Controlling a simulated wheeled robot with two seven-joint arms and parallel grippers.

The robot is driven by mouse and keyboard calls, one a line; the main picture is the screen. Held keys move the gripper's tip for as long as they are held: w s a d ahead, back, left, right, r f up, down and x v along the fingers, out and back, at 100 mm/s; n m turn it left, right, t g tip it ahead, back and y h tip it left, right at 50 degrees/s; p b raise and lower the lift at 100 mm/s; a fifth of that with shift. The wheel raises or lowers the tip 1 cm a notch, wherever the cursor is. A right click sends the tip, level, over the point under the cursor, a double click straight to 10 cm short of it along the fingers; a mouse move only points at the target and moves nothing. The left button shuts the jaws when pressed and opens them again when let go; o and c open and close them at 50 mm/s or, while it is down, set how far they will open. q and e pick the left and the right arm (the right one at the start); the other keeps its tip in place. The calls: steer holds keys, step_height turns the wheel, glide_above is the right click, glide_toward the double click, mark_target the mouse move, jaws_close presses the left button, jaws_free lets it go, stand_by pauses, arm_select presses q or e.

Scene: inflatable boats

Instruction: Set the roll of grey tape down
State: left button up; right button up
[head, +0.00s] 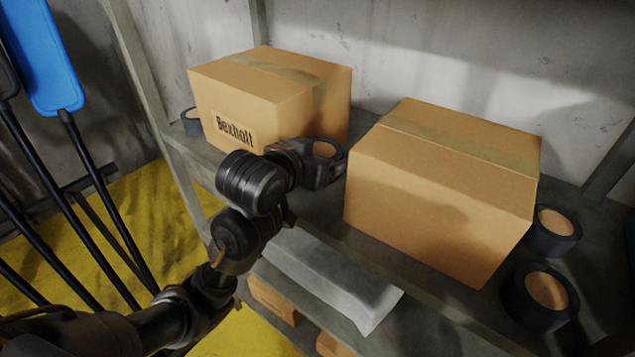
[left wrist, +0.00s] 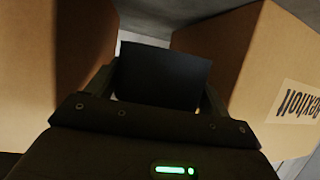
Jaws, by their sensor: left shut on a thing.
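My left gripper (head: 318,165) is shut on a dark grey roll of tape (head: 324,148) with a tan core. It holds the roll at the gap between two cardboard boxes, over the grey shelf (head: 318,212). In the left wrist view the roll (left wrist: 163,75) shows as a dark block between the fingers, with a box on either side. I cannot tell whether the roll touches the shelf. My right gripper is not in view.
A box marked Bexholt (head: 235,90) stands left of the gripper, a larger plain box (head: 430,200) right. Other dark tape rolls stand at the right (head: 541,297), (head: 552,230) and far left (head: 192,122). Blue-bladed paddles (head: 42,55) stand left.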

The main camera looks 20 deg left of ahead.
arm_select(q)
step_height(320, 180, down, 2)
steer(key=shift+w+f, duration=0.1)
steer(key=shift+f, duration=0.25)
step_height(320, 180, down, 2)
steer(key=shift+f, duration=0.7)
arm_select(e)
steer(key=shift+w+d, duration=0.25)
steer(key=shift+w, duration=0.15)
arm_select(q)
steer(key=o, duration=0.9)
steer(key=shift+f, duration=0.1)
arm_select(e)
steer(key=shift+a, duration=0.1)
